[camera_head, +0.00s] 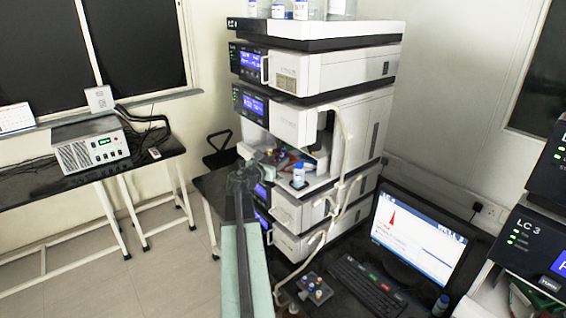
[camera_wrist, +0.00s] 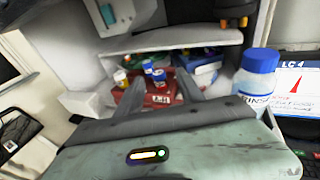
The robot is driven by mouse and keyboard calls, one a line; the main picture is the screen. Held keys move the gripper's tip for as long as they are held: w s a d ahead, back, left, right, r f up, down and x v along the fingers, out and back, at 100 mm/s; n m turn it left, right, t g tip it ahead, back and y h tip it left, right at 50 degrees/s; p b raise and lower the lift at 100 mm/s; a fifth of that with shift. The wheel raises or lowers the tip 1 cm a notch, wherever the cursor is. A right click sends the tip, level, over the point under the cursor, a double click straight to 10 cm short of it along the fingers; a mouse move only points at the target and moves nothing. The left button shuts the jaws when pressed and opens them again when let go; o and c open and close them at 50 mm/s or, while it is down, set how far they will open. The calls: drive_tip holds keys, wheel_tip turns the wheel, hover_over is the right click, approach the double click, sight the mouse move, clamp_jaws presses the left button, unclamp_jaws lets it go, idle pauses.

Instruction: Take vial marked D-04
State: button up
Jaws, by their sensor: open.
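My gripper (camera_wrist: 158,92) is open, its two dark fingers pointing into the open bay of the instrument stack. Between and just beyond the fingers is a red rack (camera_wrist: 160,99) on the bay floor. No marking on any vial is readable, so I cannot tell which is D-04. In the head view my gripper (camera_head: 243,176) is at the bay's front, and the vials there are too small to make out.
A white bottle with a blue cap (camera_wrist: 257,80) stands close on the right; it also shows in the head view (camera_head: 298,175). The bay has a shelf edge above. A monitor (camera_head: 415,235) and keyboard (camera_head: 365,287) stand lower right.

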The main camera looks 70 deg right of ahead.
sight(281, 158)
drive_tip(key=x, duration=0.4)
drive_tip(key=shift+d+f, duration=0.1)
drive_tip(key=shift+d, duration=0.1)
drive_tip(key=shift+a, duration=0.1)
clamp_jaws()
